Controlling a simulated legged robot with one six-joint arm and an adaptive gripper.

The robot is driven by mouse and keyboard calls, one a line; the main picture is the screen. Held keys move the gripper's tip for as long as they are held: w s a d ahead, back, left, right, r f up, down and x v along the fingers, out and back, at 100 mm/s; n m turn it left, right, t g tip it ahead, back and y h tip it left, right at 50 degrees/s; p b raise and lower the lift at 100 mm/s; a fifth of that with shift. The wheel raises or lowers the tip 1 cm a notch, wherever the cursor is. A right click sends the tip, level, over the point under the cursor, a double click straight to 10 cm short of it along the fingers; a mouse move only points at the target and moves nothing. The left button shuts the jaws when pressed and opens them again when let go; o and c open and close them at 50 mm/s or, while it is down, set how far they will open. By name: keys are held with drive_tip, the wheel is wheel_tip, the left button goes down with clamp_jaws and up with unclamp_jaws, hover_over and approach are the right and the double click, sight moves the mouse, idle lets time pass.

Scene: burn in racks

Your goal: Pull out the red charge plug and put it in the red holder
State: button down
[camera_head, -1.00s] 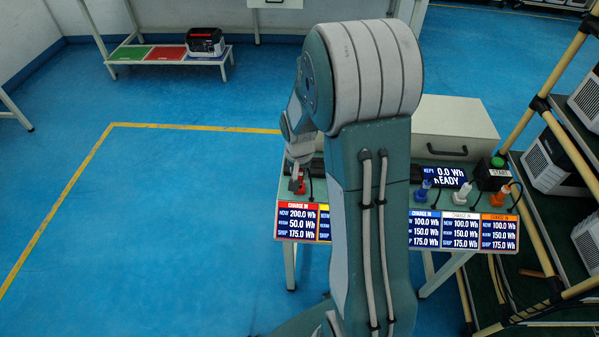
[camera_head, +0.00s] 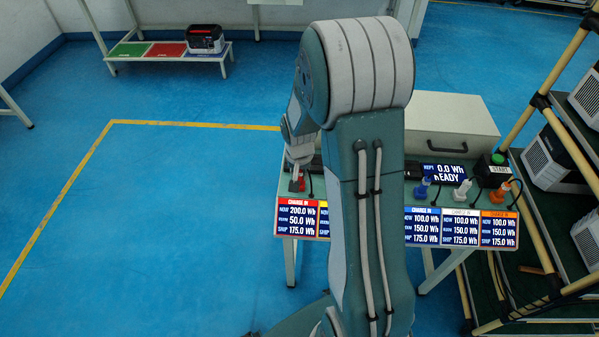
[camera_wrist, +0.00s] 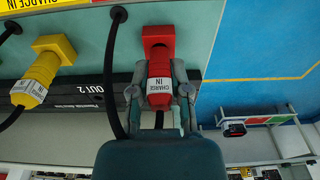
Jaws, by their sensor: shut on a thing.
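The red charge plug (camera_wrist: 160,70) has a white "CHARGE IN" label and is in the middle of the wrist view. My gripper (camera_wrist: 160,88) is shut on it, one finger on each side. A red square block (camera_wrist: 158,40), perhaps the red holder, is at the plug's far end. The two look joined, and I cannot tell whether the plug is seated in it. In the head view my gripper (camera_head: 297,176) is at the left end of the charging table, above the red "CHARGE IN" display (camera_head: 297,218). My arm hides the middle of the table.
A yellow plug (camera_wrist: 40,72) is beside the red one, and a black cable (camera_wrist: 113,75) runs close to my gripper. Blue (camera_head: 422,188), white (camera_head: 462,189) and orange (camera_head: 500,192) plugs stand right of my arm. A low bench (camera_head: 163,52) with coloured mats is at the back left.

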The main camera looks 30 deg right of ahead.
drive_tip(key=shift+f, duration=0.15)
drive_tip(key=c, duration=0.5)
unclamp_jaws()
drive_tip(key=r, duration=0.7)
drive_tip(key=s+r, duration=0.1)
drive_tip(key=r, duration=0.2)
drive_tip(key=shift+a+r, duration=0.35)
drive_tip(key=shift+a, duration=0.05)
drive_tip(key=s+a+r+n+t, duration=0.2)
drive_tip(key=s+a+r, duration=0.4)
drive_tip(key=s, duration=0.3)
drive_tip(key=s+a+r+n+t, duration=0.2)
drive_tip(key=s+a+r+n, duration=0.2)
drive_tip(key=s+a+r, duration=0.2)
drive_tip(key=s+r, duration=0.2)
drive_tip(key=s, duration=0.1)
drive_tip(key=shift+s+r+n+y, duration=0.2)
drive_tip(key=shift+r+n+y, duration=0.15)
drive_tip(key=shift+n+y, duration=0.05)
